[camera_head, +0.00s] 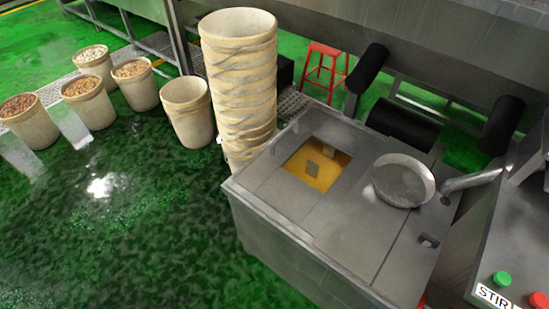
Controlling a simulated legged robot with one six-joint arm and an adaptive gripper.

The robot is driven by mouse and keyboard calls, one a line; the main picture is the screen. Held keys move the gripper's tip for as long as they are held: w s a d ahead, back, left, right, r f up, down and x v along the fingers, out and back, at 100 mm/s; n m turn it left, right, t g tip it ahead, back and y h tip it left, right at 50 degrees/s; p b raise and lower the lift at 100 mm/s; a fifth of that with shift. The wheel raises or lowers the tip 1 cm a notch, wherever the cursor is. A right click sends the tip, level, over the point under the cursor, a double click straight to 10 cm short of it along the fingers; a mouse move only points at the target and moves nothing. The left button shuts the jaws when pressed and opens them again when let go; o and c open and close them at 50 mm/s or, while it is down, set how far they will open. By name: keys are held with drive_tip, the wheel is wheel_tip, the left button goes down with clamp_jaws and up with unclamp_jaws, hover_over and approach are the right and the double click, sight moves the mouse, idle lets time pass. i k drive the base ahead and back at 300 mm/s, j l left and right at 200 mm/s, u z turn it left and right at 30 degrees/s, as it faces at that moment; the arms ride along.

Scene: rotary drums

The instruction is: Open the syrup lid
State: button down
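A grey metal tank (262,190) stands at the lower middle right. Its flat top has a square opening (328,186) showing orange-yellow syrup-like content, with small grey shapes within. Flat metal panels make up the rest of the top. I cannot tell which panel is the syrup lid. My gripper is not in view.
A round metal pan (403,180) rests on the tank top, near a metal pipe (470,181). A tall stack of cream buckets (240,80) stands behind left. Filled buckets (30,125) stand farther left. A control panel (510,280) is at lower right. Green floor (110,240) is clear at left.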

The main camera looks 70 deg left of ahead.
sight(308, 208)
drive_tip(key=u, duration=2.2)
drive_tip(key=i+j+z, duration=0.1)
drive_tip(key=z, duration=0.25)
drive_tip(key=j+z, duration=0.35)
drive_tip(key=i+j+z, duration=0.15)
drive_tip(key=j, duration=0.45)
drive_tip(key=i+j+z, duration=0.15)
drive_tip(key=j, duration=0.4)
drive_tip(key=j+z, duration=0.15)
drive_tip(key=j, duration=0.95)
drive_tip(key=i+j, duration=0.15)
drive_tip(key=j, duration=0.35)
